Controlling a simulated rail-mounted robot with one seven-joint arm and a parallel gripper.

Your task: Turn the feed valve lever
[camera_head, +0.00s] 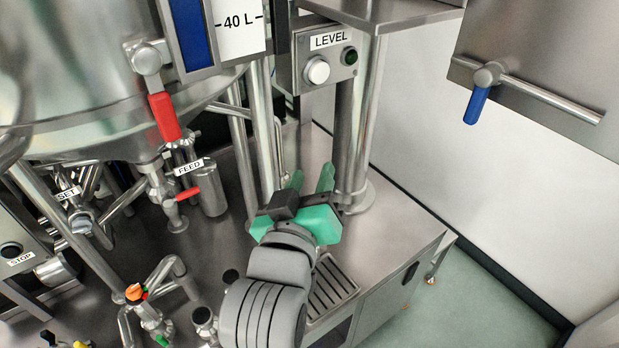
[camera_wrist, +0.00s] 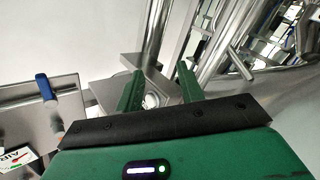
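The small red feed valve lever (camera_head: 187,194) is on a metal valve below the tank, just under the "FEED" label (camera_head: 189,167) in the head view. It points to the right, close to level. My gripper (camera_head: 311,180) is well to the right of it, over the steel deck beside the thick post. In the wrist view my gripper (camera_wrist: 159,84) has its two green fingers apart, with nothing held between them. The feed lever cannot be made out in the wrist view.
A larger red lever (camera_head: 165,117) hangs from the tank above the feed valve. The "LEVEL" box (camera_head: 317,70) is above my gripper. Vertical pipes (camera_head: 262,130) stand between my gripper and the feed valve. A blue lever (camera_head: 477,104) is at right, also in the wrist view (camera_wrist: 45,88).

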